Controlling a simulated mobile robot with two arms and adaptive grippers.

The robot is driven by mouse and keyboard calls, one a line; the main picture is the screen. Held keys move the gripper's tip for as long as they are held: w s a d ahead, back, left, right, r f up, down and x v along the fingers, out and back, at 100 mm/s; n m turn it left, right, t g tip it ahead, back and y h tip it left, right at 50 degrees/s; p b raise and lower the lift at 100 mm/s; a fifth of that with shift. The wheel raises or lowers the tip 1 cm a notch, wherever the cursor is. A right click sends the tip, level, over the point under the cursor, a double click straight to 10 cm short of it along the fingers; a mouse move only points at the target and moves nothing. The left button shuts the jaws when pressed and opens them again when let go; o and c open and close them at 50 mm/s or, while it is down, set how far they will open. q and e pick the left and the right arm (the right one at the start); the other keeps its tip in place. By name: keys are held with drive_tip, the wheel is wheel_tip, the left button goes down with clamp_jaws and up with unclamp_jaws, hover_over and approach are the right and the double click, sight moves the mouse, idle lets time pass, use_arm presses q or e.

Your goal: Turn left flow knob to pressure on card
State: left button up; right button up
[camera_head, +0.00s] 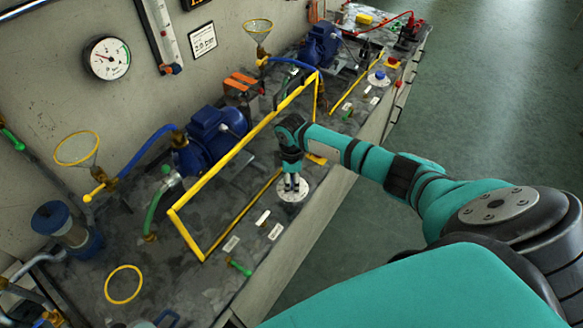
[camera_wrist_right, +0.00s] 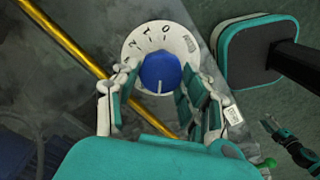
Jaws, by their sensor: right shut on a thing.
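The left flow knob is blue with a white pointer line in the right wrist view (camera_wrist_right: 159,72). It sits on a round white numbered dial (camera_wrist_right: 184,38); the line points toward the bottom of that picture. My right gripper (camera_wrist_right: 160,84) is shut on the knob from both sides. In the head view this gripper (camera_head: 291,183) points down at the dial (camera_head: 293,195) and hides the knob. A white card (camera_head: 202,41) hangs on the wall, its print too small to read surely. A round gauge (camera_head: 107,57) has a red needle toward upper left. A small gripper-like part (camera_wrist_right: 287,138), apparently my left gripper, shows at right.
A yellow rail frame (camera_head: 240,147) runs beside the dial, with a blue pump (camera_head: 213,138) behind it. A second dial with a blue knob (camera_head: 379,77) is farther along the bench. Green floor (camera_head: 480,100) lies open at right.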

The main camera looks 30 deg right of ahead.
drive_tip(key=shift+w+m+p, duration=0.1)
drive_tip(key=shift+m+p, duration=0.2)
drive_tip(key=shift+m, duration=0.2)
drive_tip(key=o, duration=1.2)
drive_tip(key=shift+c, duration=0.2)
drive_tip(key=shift+r, duration=0.15)
wheel_tip(320, 180, up, 12)
